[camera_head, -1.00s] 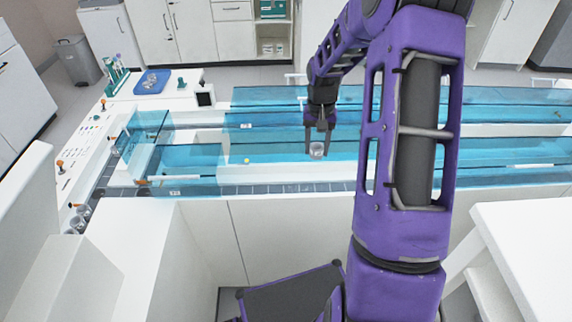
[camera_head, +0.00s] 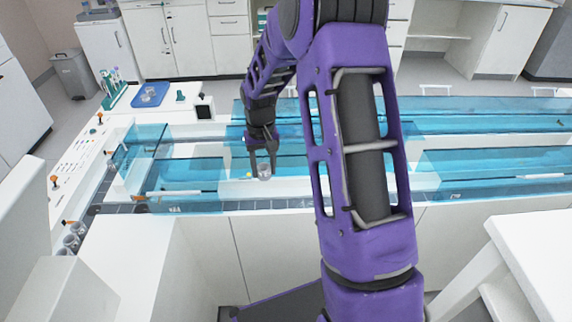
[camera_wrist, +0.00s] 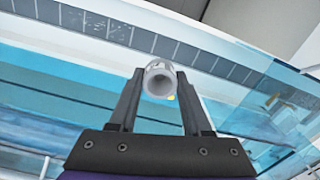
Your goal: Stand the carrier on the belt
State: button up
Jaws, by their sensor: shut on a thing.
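My gripper (camera_head: 263,167) is shut on a small clear, greyish carrier (camera_head: 265,174), a round cup-like piece. In the wrist view the carrier (camera_wrist: 159,80) sits between the two fingertips, its round open end facing the camera. In the head view it hangs below the fingers, above the track unit. The belt (camera_head: 285,204) is a dark segmented strip along the near side of the track. In the wrist view the belt (camera_wrist: 130,37) runs diagonally beyond the carrier, apart from it. A small yellow spot (camera_head: 249,174) lies just left of the carrier.
Blue clear covers (camera_head: 490,163) stand along the track, with another cover (camera_head: 145,140) at the left end. Several clear carriers (camera_head: 72,240) stand at the left corner. A blue tray (camera_head: 150,94) and tube rack (camera_head: 112,90) lie at the back left.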

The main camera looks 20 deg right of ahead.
jog(key=a+n, duration=0.1)
jog(key=a, duration=0.2)
jog(key=b, duration=0.5)
send_over(256, 206)
notch_tip(256, 206, down, 8)
jog(key=shift+r, duration=0.1)
jog(key=shift+a+f+b, duration=0.1)
jog(key=shift+f+b, duration=1)
jog(key=shift+f, duration=0.45)
jog(key=shift+f, duration=0.7)
jog(key=o, duration=1.1)
jog(key=shift+c, duration=0.2)
notch_tip(256, 206, up, 18)
jog(key=p, duration=0.2)
jog(key=shift+f+p, duration=0.25)
jog(key=shift+p, duration=0.1)
